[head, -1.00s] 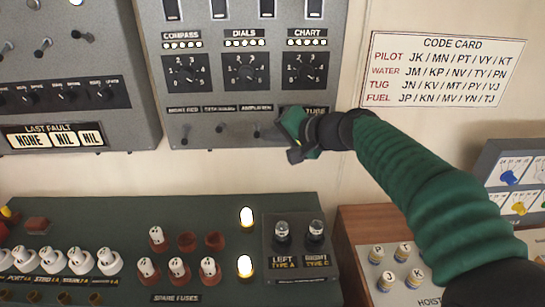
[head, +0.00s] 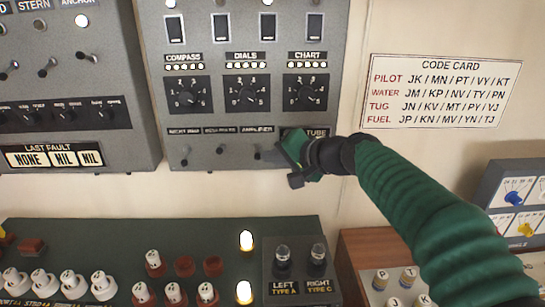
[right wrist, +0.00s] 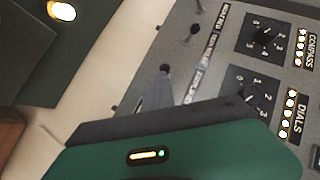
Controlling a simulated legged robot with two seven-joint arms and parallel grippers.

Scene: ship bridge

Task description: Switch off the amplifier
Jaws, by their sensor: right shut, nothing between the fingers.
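The amplifier switch (head: 257,154) is a small toggle lever under the label AMPLIFIER (head: 257,129), on the lower edge of the grey wall panel. My right gripper (head: 273,154) is shut and empty, with its tip right beside this lever, on its right. In the right wrist view the grey fingers (right wrist: 154,96) reach up to the dark knob of the lever (right wrist: 164,69). I cannot tell whether they touch, or which way the lever is set. The gripper partly hides the label ending in TUBE. My left gripper is not in view.
Two similar toggles, the middle one (head: 221,150) and the left one (head: 184,161), stand left of the amplifier switch. Dials (head: 246,94) sit above. A green console (head: 110,240) with fuses lies below. A code card (head: 442,91) hangs on the wall at right.

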